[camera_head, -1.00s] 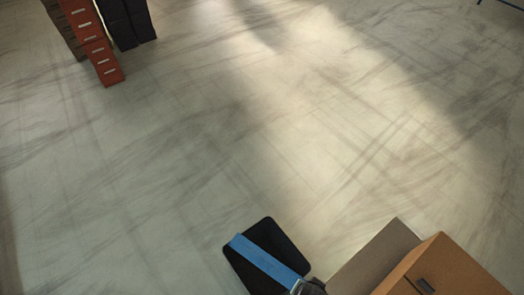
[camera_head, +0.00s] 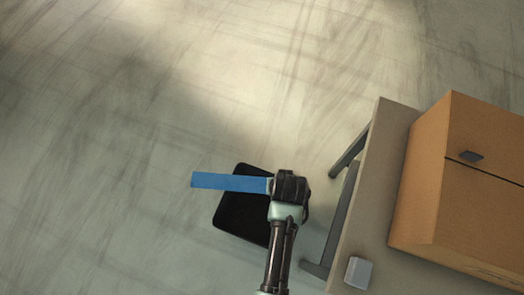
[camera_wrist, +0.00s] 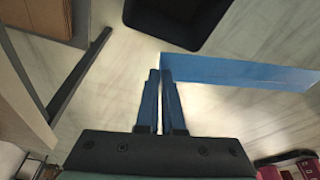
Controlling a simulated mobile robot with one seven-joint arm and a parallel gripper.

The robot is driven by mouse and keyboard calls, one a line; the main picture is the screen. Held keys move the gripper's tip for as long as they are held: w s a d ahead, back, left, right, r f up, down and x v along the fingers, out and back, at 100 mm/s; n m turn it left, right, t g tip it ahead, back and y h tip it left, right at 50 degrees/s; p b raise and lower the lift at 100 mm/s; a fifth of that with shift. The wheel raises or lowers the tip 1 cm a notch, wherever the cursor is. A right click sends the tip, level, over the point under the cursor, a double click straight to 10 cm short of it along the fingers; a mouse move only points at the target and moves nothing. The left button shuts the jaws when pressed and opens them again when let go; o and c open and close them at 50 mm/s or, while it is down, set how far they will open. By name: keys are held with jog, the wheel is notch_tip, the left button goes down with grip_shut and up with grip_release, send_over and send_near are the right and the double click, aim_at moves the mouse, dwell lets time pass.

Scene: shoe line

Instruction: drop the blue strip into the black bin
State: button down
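The blue strip (camera_head: 225,182) is long, flat and plain. My gripper (camera_head: 274,186) is shut on its right end in the head view, and the rest sticks out to the left. In the wrist view my fingers (camera_wrist: 160,74) are close together at one end of the strip (camera_wrist: 240,73), which reaches to the right edge. The black bin (camera_head: 236,216) stands on the floor. In the head view the strip crosses over its upper part, and the free end passes beyond its left side. My arm hides its right part. In the wrist view the bin (camera_wrist: 142,22) is at the top, apart from the strip.
A grey table (camera_head: 378,160) with dark legs stands right of the bin. An orange-brown box (camera_head: 425,185) and a small light grey block (camera_head: 358,272) are on it. The floor to the left and behind is clear.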

jog(key=d+f+b, duration=0.3)
jog(key=f+b, duration=1.2)
jog(key=b, duration=0.1)
jog(key=d+f+b, duration=0.4)
jog(key=f+b, duration=1)
jog(key=b, duration=0.2)
jog(key=shift+d+f, duration=0.25)
jog(key=shift+f, duration=0.1)
jog(key=c, duration=1)
grip_release()
jog(key=shift+r, duration=0.1)
jog(key=p+v, duration=0.6)
jog(key=v, duration=0.7)
jog(key=shift+a, duration=0.1)
